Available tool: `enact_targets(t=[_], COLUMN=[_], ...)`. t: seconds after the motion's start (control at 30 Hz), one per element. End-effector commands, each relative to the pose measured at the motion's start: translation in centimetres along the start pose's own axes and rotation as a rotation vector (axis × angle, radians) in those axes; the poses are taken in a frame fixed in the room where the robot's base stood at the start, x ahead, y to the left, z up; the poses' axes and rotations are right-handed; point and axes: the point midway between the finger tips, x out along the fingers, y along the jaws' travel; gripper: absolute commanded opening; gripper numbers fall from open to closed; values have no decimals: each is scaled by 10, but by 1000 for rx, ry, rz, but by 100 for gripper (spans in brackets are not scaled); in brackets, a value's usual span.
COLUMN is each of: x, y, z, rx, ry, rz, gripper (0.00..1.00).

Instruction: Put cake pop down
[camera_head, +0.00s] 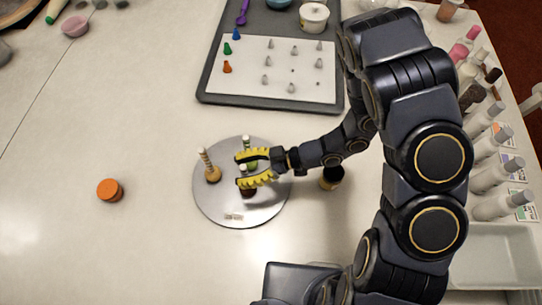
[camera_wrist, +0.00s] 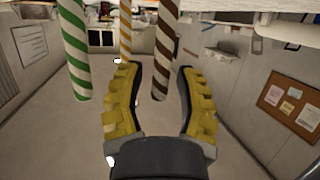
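A round silver turntable (camera_head: 217,203) lies flat on the table. Three cake pops stand on it, sticks up: a tan one (camera_head: 213,175) at the left, a green one (camera_head: 252,164) at the back and a dark brown one (camera_head: 248,192), partly hidden by my gripper. My gripper (camera_head: 241,170) reaches over the turntable from the right with its yellow fingers apart. In the wrist view a brown-striped stick (camera_wrist: 165,50) shows between the open fingers, with gaps on both sides. A green-striped stick (camera_wrist: 76,50) and a yellow-striped stick (camera_wrist: 125,28) are to its left.
An orange-topped jar (camera_head: 110,190) stands left of the turntable. A dark-lidded jar (camera_head: 331,178) is at its right, near my arm. A grey tray with a white sheet (camera_head: 250,82) of piping tips lies behind. Bottles (camera_head: 491,177) line the right edge. The left table is mostly clear.

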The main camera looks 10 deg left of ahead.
Motion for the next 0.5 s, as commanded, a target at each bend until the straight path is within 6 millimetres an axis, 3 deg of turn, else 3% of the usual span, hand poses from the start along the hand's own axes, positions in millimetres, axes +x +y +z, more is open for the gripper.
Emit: enact_targets(t=[0.17,0.5], x=[-10,-71], y=[1,1], z=[-3,-1], rx=[-3,-2], ry=[-1,-5], rz=[3,4], gripper=[34,34])
